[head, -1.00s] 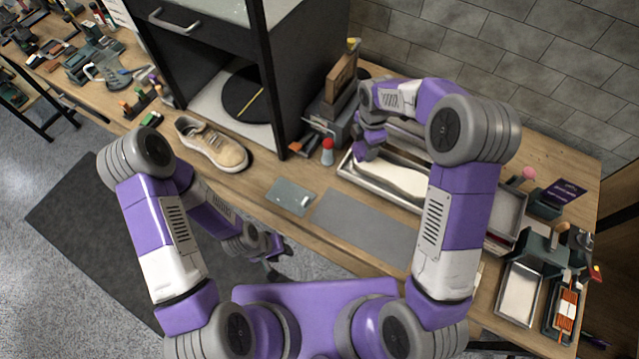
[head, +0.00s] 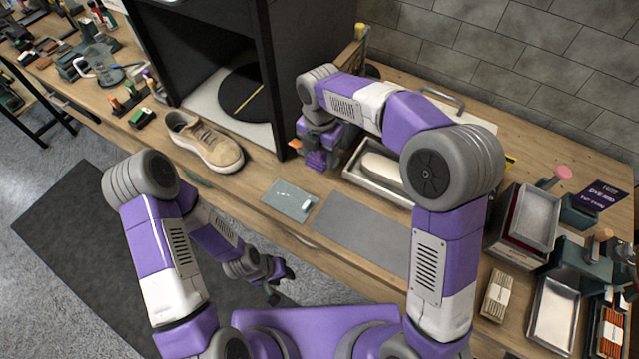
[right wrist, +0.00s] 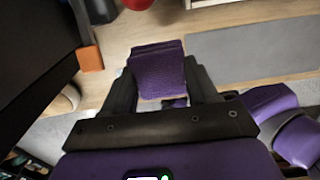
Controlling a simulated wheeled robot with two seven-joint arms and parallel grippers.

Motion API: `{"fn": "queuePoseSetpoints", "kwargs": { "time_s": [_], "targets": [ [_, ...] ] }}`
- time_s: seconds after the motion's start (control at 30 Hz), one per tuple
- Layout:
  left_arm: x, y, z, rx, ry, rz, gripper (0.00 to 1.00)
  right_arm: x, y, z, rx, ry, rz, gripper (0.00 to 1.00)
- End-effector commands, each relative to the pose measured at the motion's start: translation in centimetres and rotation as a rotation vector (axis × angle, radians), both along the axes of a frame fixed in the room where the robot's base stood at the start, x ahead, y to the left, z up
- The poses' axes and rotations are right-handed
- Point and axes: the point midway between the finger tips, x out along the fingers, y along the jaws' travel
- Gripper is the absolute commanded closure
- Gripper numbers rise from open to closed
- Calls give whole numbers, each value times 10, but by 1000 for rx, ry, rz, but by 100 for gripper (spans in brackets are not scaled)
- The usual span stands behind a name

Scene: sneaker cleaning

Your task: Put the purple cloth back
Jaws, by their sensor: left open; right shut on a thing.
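The purple cloth (right wrist: 158,72) is a folded, ribbed pad held between the fingers of my right gripper (right wrist: 160,92) in the right wrist view. In the head view the cloth (head: 317,161) shows below my right gripper (head: 318,148), beside the black cabinet's front corner post and left of a metal tray. It is above the bench; I cannot tell whether it touches anything. My left gripper (head: 279,284) is open and empty, low in front of the bench over the floor mat.
The black cabinet (head: 200,35) stands close left of my right gripper. A beige sneaker (head: 205,142) lies at the bench's front edge. A metal tray (head: 352,172) holds a pale sole-shaped piece. A grey mat (head: 365,232) lies bare. A red rounded top (right wrist: 137,3) is close ahead.

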Motion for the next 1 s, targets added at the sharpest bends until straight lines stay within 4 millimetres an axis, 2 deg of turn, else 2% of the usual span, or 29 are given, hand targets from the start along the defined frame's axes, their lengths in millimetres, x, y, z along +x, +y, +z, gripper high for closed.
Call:
{"fn": "queuePoseSetpoints", "kwargs": {
  "time_s": [0.2, 0.47, 0.7, 1.0],
  "targets": [
    [0, 0, -13, 0, 0, 0, 57, -1, 1, -38, -2, 4, 14, 66],
    [0, 0, -19, 0, 0, 0, 57, -1, 1, -60, -2, 4, 12, 66],
    [0, 0, -30, 0, 0, 0, 57, -1, 0, -98, -1, 3, 11, 66],
    [0, 0, -30, 0, 0, 0, 57, 0, 1, -99, 0, 1, 10, 66]
  ]
}}
